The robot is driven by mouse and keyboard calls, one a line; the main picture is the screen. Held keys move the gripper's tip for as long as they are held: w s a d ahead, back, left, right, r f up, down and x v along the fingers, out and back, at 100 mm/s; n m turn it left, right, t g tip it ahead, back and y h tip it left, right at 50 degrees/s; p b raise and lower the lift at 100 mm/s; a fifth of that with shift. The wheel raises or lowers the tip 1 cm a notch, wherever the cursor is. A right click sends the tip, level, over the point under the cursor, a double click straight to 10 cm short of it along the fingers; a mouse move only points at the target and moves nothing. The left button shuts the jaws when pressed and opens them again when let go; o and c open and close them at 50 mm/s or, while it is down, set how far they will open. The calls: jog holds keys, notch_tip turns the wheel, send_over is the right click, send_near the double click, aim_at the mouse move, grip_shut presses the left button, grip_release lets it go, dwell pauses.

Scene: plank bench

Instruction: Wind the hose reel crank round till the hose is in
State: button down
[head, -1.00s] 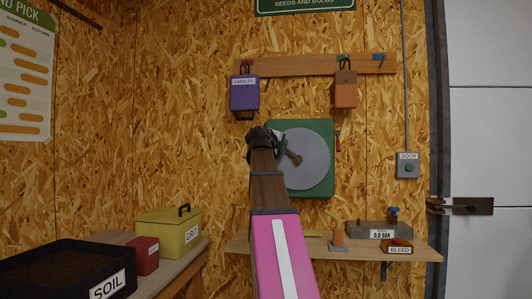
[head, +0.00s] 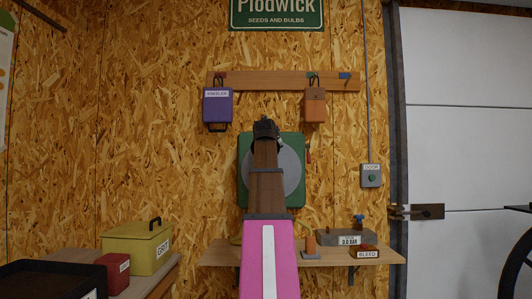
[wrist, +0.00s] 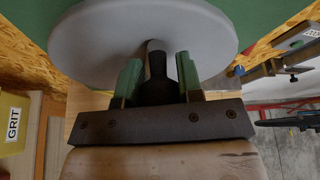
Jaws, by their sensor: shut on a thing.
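The hose reel shows in the head view as a green square back plate (head: 244,185) on the wall with a round grey disc (head: 293,175) in front. My gripper (head: 266,128) is at the top of the disc, slightly left of its middle, and my arm hides much of the disc. In the wrist view, the green fingers of my gripper (wrist: 157,66) are shut on a dark crank handle (wrist: 157,90) in front of the grey disc (wrist: 90,45). The rest of the crank is hidden by my arm. I cannot make out the hose.
A shelf (head: 215,255) below the reel carries an orange-topped post (head: 310,245), a grey gauge block (head: 335,238) and a red BLEED box (head: 364,251). A purple box (head: 217,106) and an orange box (head: 315,106) hang above. A yellow GRIT box (head: 135,247) stands left.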

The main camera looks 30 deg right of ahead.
jog(key=shift+s+d+f+m+y, duration=0.15)
jog(key=shift+s+d+m+y, duration=0.15)
jog(key=shift+s+d+m, duration=0.25)
jog(key=shift+w, duration=0.1)
jog(key=c, duration=0.8)
grip_release()
jog(key=shift+d, duration=0.1)
jog(key=shift+v, duration=3.75)
